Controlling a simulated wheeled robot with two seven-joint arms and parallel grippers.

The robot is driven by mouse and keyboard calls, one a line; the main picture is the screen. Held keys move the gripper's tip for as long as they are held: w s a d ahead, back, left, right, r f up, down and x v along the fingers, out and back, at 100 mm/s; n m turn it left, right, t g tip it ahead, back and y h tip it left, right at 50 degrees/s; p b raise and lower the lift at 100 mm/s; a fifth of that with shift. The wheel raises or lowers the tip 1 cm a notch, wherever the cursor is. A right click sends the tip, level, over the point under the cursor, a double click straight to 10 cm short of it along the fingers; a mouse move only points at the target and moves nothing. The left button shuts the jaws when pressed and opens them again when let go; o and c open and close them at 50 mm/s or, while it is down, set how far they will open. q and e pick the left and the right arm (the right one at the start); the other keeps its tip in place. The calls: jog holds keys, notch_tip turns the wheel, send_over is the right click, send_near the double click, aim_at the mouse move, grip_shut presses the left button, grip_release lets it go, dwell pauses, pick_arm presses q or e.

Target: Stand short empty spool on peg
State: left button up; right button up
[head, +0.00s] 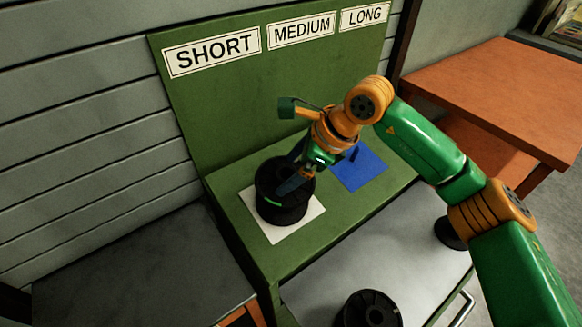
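A black spool (282,212) stands upright on a white pad (264,228) on the green shelf, below the SHORT label (212,51). My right gripper (290,171) reaches down to the spool from the upper right. Its two fingers are apart at the spool's top and far side. I cannot tell whether they press on it. No peg can be made out; the spool and gripper cover the middle of the pad. My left gripper is not in view.
A blue pad (366,172) lies below the MEDIUM label (301,30), partly behind my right arm. Another black spool (370,312) is at the bottom edge. A dark round thing (447,236) shows beside my forearm. An orange table (490,85) stands at right.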

jog(key=b+v, duration=0.1)
jog(key=v, duration=0.5)
jog(key=shift+d+r+b, duration=0.15)
jog(key=shift+b, duration=0.2)
jog(key=shift+s+d+r, duration=0.15)
jog(key=shift+r, duration=0.15)
